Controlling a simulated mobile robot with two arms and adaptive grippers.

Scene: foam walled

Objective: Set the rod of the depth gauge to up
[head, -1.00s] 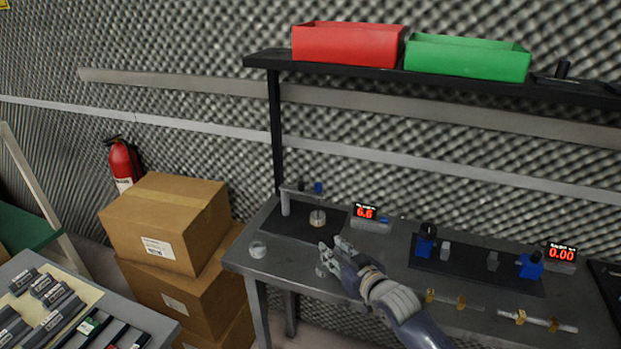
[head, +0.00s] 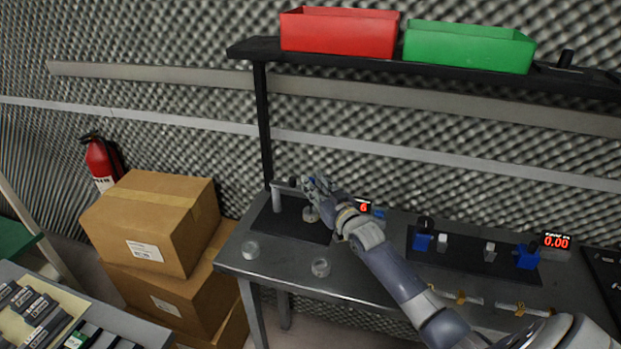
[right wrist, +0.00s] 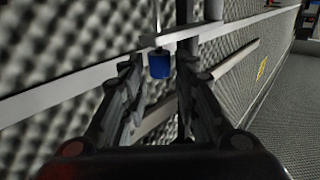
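The depth gauge stands on a dark base plate (head: 285,226) at the left end of the bench, with a grey post (head: 277,199) and an arm at its top. A small round pale piece (head: 311,214) sits below that arm. My right gripper (head: 317,184) is at the gauge's top and hides much of the rod area. In the right wrist view the blue knob (right wrist: 160,65) shows between the two open fingers, with a gap on each side. The display (head: 364,207) beside it is partly covered by my arm. My left gripper is not in view.
Another fixture with blue parts (head: 423,240) stands to the right. A shelf with a red bin (head: 340,33) and a green bin (head: 468,48) hangs above.

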